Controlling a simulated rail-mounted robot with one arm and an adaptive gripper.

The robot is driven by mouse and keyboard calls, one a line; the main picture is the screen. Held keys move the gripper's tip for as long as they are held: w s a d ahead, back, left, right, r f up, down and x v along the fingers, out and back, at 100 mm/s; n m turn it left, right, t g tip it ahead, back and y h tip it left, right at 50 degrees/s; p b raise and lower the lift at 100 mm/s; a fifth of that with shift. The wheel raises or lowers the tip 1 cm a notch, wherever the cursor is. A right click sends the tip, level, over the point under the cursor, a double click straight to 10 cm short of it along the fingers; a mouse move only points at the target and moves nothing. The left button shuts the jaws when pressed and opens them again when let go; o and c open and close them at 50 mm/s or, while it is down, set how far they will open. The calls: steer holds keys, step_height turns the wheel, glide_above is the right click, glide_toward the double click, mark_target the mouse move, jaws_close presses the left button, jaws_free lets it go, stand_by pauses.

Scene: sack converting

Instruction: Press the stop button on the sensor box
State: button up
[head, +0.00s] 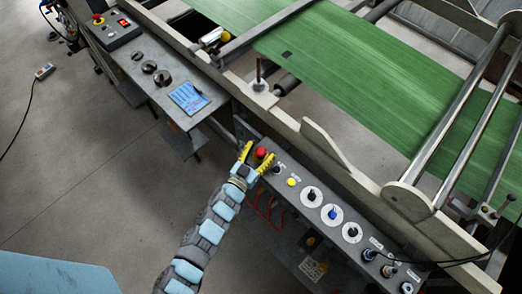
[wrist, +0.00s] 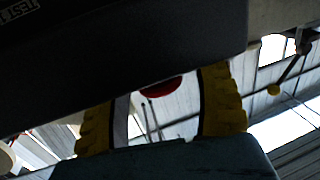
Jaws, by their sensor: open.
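A red button (head: 261,153) sits at the left end of a long grey control box (head: 325,238) in the head view. My gripper (head: 257,154) is open, its two yellow fingers on either side of the red button. I cannot tell from the head view whether they touch it. In the wrist view a red round part (wrist: 160,88) shows between the fingers, partly hidden by a dark box edge (wrist: 120,60) that fills the upper left. No label naming a sensor box is readable.
A yellow button (head: 291,182) and several knobs follow along the control box. Another panel (head: 115,30) with a red button on yellow stands at the upper left. A green web (head: 350,75) runs over the machine behind. The floor at left is mostly clear.

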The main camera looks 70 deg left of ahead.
jaws_close()
steer(key=shift+f+p, duration=0.45)
steer(key=shift+f, duration=0.05)
jaws_free()
stand_by(0.4)
steer(key=v, duration=1.2)
